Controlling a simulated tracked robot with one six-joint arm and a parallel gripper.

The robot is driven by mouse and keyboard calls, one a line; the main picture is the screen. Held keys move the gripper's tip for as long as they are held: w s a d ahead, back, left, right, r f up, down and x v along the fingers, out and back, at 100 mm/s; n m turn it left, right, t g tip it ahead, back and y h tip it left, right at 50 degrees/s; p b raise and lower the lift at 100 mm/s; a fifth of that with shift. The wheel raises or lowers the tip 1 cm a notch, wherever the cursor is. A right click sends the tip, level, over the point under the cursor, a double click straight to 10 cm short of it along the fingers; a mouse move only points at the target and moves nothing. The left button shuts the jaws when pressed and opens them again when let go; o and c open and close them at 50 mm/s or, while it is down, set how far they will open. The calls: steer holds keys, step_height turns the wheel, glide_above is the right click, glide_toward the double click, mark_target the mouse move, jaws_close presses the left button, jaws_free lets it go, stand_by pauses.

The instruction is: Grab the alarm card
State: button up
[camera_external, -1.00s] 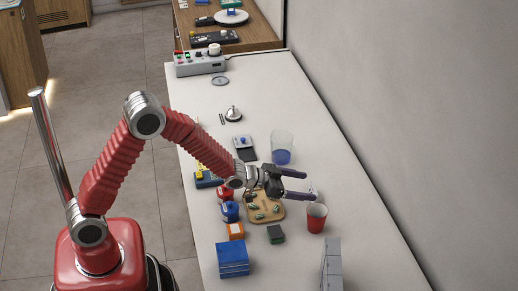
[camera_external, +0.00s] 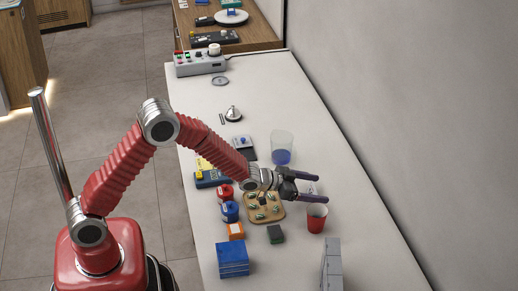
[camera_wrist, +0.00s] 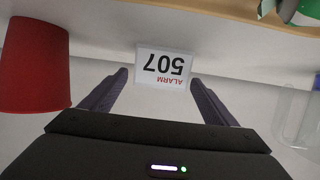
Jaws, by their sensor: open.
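The alarm card (camera_wrist: 163,68) is a small white card reading "ALARM 507", upside down in the wrist view. It lies just beyond and between my fingertips, apart from both. My gripper (camera_wrist: 159,79) is open with nothing held; its two dark purple fingers spread on either side of the card. In the external view my gripper (camera_external: 321,189) reaches across the counter toward the wall, behind the red cup. The card is hardly visible there, mostly hidden by the fingers. I cannot tell whether the card stands or lies flat.
The red cup (camera_external: 316,218) stands close to my gripper; it fills the left of the wrist view (camera_wrist: 34,65). A clear beaker with blue contents (camera_external: 282,150) stands farther back. A wooden board with small pieces (camera_external: 260,213) lies below the wrist. The wall is on the right.

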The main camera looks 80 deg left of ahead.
steer(key=shift+c, duration=0.4)
steer(key=c, duration=1)
steer(key=shift+r, duration=0.1)
step_height(320, 180, up, 10)
steer(key=shift+f, duration=0.1)
stand_by(0.5)
